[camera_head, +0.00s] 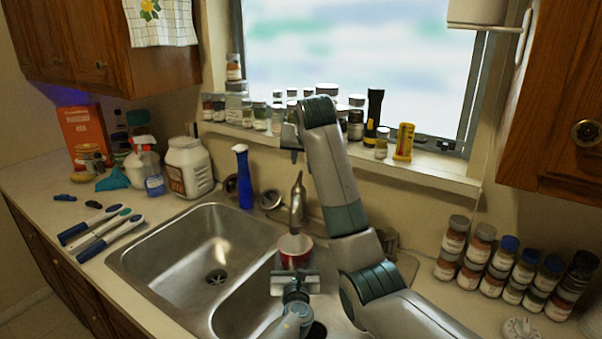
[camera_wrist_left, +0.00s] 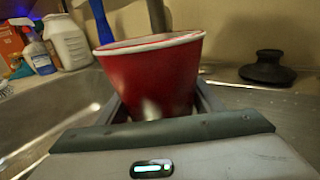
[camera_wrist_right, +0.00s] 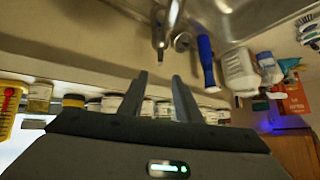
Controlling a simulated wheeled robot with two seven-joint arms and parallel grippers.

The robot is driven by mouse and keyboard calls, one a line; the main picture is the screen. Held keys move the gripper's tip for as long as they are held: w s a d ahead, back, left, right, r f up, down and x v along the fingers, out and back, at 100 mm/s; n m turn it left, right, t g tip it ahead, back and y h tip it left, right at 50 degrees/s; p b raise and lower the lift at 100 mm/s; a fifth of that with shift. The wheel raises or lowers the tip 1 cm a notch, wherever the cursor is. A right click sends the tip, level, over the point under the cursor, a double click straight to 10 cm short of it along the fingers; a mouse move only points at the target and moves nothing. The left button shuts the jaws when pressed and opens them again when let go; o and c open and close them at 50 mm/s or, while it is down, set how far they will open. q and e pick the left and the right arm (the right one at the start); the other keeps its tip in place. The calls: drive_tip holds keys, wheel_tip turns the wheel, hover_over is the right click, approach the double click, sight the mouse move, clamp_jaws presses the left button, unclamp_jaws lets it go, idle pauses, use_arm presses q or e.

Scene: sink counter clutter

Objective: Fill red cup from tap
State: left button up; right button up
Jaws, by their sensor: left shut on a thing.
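The red cup (camera_head: 295,250) with a white rim is upright over the sink, just in front of and below the tap (camera_head: 298,205). My left gripper (camera_head: 295,268) is shut on the cup, with a finger on each side in the left wrist view (camera_wrist_left: 155,105). I cannot see into the cup, and no water stream shows. My right gripper (camera_head: 290,142) is raised near the window sill. In the right wrist view its fingers (camera_wrist_right: 160,85) are apart with nothing between them. The tap also shows in that view (camera_wrist_right: 168,25), beyond the fingertips.
The double sink (camera_head: 180,255) has an empty left basin. Jars (camera_head: 260,115) and a black flashlight (camera_head: 374,112) line the sill. Several spice jars (camera_head: 480,255) stand at the right.

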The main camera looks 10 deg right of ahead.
sight(301, 172)
drive_tip(key=x, duration=1.2)
clamp_jaws()
